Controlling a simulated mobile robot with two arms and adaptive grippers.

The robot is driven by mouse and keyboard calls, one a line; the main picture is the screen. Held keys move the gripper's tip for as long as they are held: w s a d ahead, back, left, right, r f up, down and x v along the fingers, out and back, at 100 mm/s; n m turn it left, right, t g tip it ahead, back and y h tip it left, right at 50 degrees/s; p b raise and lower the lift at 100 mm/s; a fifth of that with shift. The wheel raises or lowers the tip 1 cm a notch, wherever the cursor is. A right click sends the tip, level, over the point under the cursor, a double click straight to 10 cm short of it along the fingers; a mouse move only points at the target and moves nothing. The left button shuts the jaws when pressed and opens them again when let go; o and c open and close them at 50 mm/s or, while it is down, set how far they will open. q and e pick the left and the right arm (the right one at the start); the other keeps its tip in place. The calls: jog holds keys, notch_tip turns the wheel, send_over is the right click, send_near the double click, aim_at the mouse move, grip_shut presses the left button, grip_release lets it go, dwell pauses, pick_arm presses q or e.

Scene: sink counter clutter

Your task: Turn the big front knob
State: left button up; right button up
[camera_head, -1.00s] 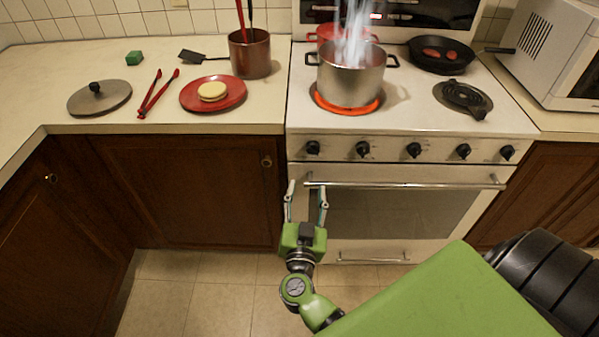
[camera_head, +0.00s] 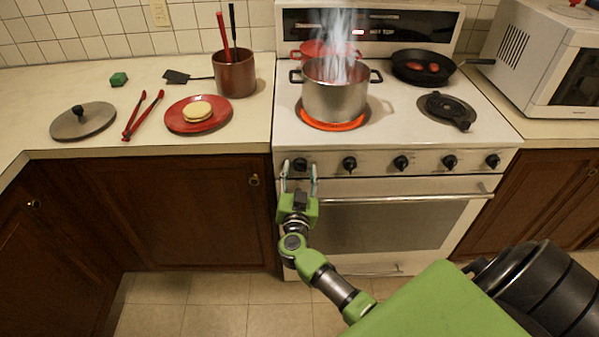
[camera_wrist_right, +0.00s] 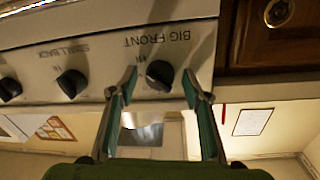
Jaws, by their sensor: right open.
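The big front knob (camera_head: 299,164) is the black knob at the left end of the stove's panel. In the right wrist view the knob (camera_wrist_right: 160,73) sits by the printed words "BIG FRONT", which appear upside down. My right gripper (camera_head: 299,170) is open, and its two fingertips lie on either side of this knob in the picture. The wrist view also shows the knob between the tips of my right gripper (camera_wrist_right: 160,76). I cannot tell whether the fingers touch it. My left gripper is not in view.
A steaming steel pot (camera_head: 335,100) stands on a glowing red front burner (camera_head: 333,125). The "SMALL BACK" knob (camera_wrist_right: 72,83) is beside the big front knob. The oven handle (camera_head: 400,198) runs below the knobs. A black pan (camera_head: 425,67) sits behind an unlit burner (camera_head: 446,109).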

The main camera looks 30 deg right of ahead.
jog(key=shift+c, duration=0.5)
jog(key=c, duration=1)
jog(key=shift+r, duration=0.1)
